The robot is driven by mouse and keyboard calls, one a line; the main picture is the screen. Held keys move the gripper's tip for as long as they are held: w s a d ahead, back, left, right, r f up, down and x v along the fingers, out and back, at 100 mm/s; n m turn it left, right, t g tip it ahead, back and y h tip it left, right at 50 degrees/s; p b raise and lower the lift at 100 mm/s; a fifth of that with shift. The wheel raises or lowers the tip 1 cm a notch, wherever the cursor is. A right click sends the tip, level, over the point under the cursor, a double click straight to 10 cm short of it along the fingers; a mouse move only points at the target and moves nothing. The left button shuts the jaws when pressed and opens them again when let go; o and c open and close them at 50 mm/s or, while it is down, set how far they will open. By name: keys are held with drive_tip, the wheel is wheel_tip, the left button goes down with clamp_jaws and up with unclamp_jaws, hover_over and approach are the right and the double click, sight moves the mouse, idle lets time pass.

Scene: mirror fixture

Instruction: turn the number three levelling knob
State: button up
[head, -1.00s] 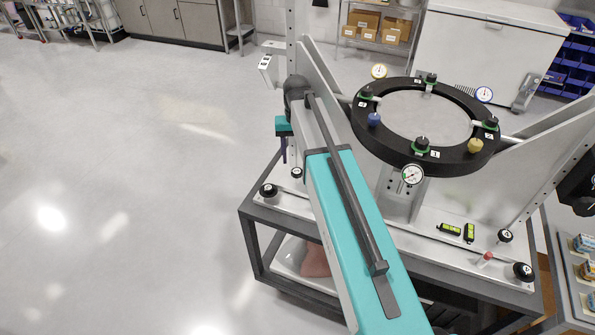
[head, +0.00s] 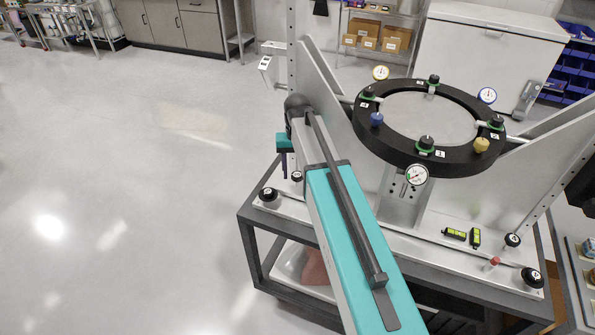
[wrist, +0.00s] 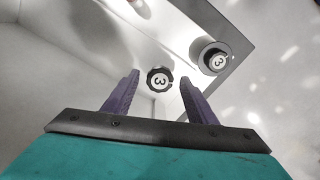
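Two black round knobs, each with a white cap marked 3, stand at the left end of the fixture's base plate. In the wrist view the smaller knob (wrist: 160,78) shows between the fingertips, and the larger knob (wrist: 213,58) is to its right, near the plate corner. In the head view these are the small knob (head: 297,176) and the larger corner knob (head: 268,194). Which one is the levelling knob I cannot tell. My gripper (wrist: 159,86) is open, its purple fingers apart and empty. In the head view my gripper (head: 284,165) hangs above the plate's left end; contact is not visible.
A black ring (head: 430,165) with knobs and dial gauges is held between upright side plates, right of my arm. Two yellow-green levels (head: 465,237), a red-topped pin (head: 492,262) and more knobs (head: 532,278) are on the plate's right. Open floor lies left.

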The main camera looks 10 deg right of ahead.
drive_tip(key=c, duration=1)
drive_tip(key=shift+m, duration=0.3)
drive_tip(key=shift+m, duration=2.3)
drive_tip(key=o, duration=1.1)
